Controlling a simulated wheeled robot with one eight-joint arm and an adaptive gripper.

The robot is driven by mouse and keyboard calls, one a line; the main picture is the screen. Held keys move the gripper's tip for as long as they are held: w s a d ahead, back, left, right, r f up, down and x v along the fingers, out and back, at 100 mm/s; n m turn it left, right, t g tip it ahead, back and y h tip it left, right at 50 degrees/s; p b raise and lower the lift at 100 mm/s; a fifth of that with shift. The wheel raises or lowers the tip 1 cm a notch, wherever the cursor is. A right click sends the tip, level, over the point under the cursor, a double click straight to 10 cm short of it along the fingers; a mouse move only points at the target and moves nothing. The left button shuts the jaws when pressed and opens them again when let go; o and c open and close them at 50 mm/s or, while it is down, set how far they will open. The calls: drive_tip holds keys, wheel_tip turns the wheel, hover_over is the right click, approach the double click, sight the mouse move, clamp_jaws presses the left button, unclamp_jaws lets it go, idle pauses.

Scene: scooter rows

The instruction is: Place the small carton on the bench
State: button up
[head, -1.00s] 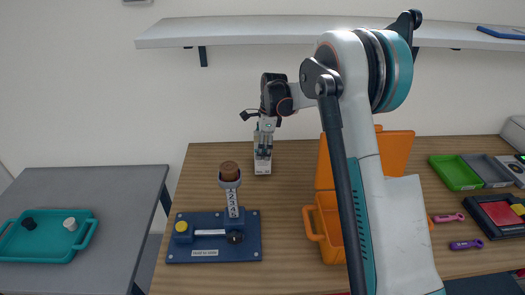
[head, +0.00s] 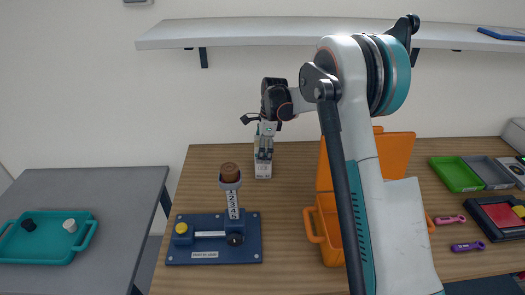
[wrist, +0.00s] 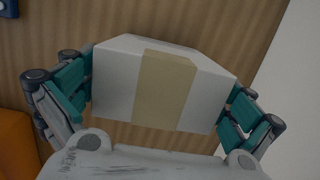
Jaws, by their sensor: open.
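The small carton (head: 263,172) is a white box at the back of the wooden bench (head: 290,180), below my gripper (head: 264,146). It looks upright and appears to stand on the bench top. In the wrist view the carton (wrist: 115,90) shows a tan strip down its middle. My gripper (wrist: 160,105) is open there, with one teal finger on each side of the carton. The fingers look close to its sides, with little or no gap. The carton's underside is hidden.
A blue stand with a numbered post and brown top (head: 232,205) is in front of the carton. An open orange case (head: 325,215) is to the right, partly behind my arm. A shelf (head: 260,34) hangs above. Bench between stand and case is clear.

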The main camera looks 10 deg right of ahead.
drive_tip(key=r, duration=0.2)
drive_tip(key=r+p, duration=0.1)
drive_tip(key=r, duration=0.2)
drive_tip(key=d+r, duration=0.1)
drive_tip(key=r, duration=0.1)
drive_tip(key=shift+s+r+p, duration=0.1)
drive_tip(key=shift+r+p, duration=0.05)
drive_tip(key=shift+p, duration=0.25)
